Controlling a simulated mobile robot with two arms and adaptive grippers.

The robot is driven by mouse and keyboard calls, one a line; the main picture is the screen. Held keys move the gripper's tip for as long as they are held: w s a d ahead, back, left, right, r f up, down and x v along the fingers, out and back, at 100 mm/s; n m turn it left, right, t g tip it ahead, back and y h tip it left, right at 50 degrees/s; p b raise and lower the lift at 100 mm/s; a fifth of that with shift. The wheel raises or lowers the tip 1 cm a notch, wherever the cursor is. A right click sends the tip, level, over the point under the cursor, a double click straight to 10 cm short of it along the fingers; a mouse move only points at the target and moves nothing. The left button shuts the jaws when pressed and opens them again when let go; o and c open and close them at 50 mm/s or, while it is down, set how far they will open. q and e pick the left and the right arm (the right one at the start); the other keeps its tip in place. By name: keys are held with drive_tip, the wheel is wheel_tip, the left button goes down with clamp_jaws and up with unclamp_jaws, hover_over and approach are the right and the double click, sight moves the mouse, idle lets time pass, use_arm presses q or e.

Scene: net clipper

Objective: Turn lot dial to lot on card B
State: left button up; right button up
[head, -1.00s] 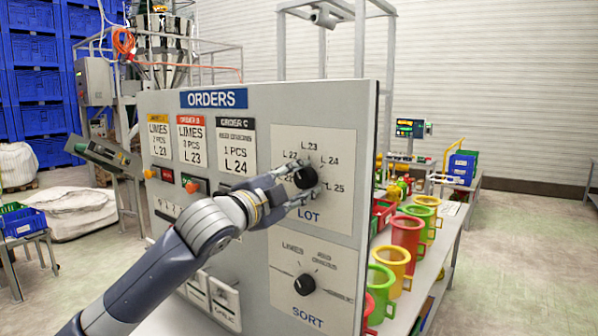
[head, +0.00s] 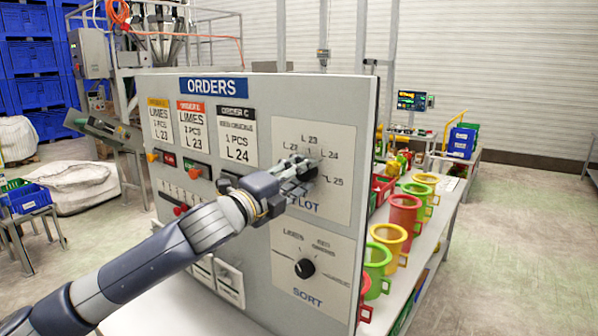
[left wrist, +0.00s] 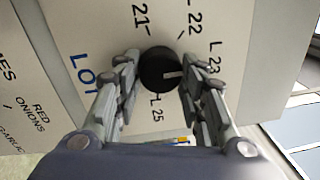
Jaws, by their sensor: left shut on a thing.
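The lot dial (left wrist: 157,70) is a round black knob with a white pointer mark, on a pale plate marked LOT (head: 338,190). My left gripper (head: 297,175) hides most of it in the head view. In the left wrist view my left gripper (left wrist: 158,82) is shut on the dial, one finger on each side. The white mark points toward the right finger, roughly toward the L 23 label (left wrist: 213,58). L 21, L 22 and L 25 also show there; L 24 is hidden. Card B (head: 193,138), with a red header, reads limes and L 23. My right gripper is out of view.
The grey ORDERS panel (head: 290,92) also bears a SORT dial (head: 305,268) below and card C (head: 237,138) beside card B. Coloured mugs (head: 404,215) stand on a table to the right of the panel. Small switches sit on the panel's left part.

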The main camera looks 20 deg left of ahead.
use_arm(q)
drive_tip(key=shift+f, duration=0.1)
idle(0.3)
drive_tip(key=o, duration=1)
drive_tip(key=shift+o, duration=0.3)
drive_tip(key=r+v, duration=0.1)
drive_tip(key=v, duration=1.1)
drive_tip(key=shift+f, duration=0.5)
